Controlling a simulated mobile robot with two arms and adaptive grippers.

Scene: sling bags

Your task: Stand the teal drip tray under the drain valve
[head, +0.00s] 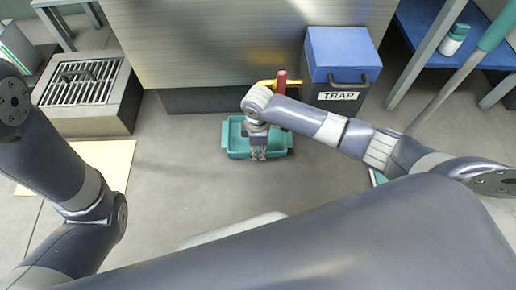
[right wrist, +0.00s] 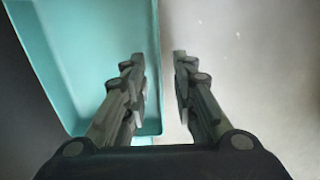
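The teal drip tray (head: 226,138) lies flat on the floor in front of the big metal unit, in the middle of the head view. The drain valve, with a red handle (head: 281,80) and yellow pipe (head: 265,83), sticks out low behind the tray and slightly right; my right arm partly hides it. My right gripper (head: 258,154) points down over the tray's near side. In the right wrist view its fingers (right wrist: 160,65) are apart, one on each side of the tray's wall (right wrist: 155,70), with a gap between them. My left gripper is out of view.
A blue-lidded TRAP box (head: 338,60) stands right of the valve. A floor grate block (head: 90,90) and a cream mat (head: 105,160) are at left. A blue shelf (head: 430,25) with a bottle (head: 455,40) is at right. The floor left of the tray is clear.

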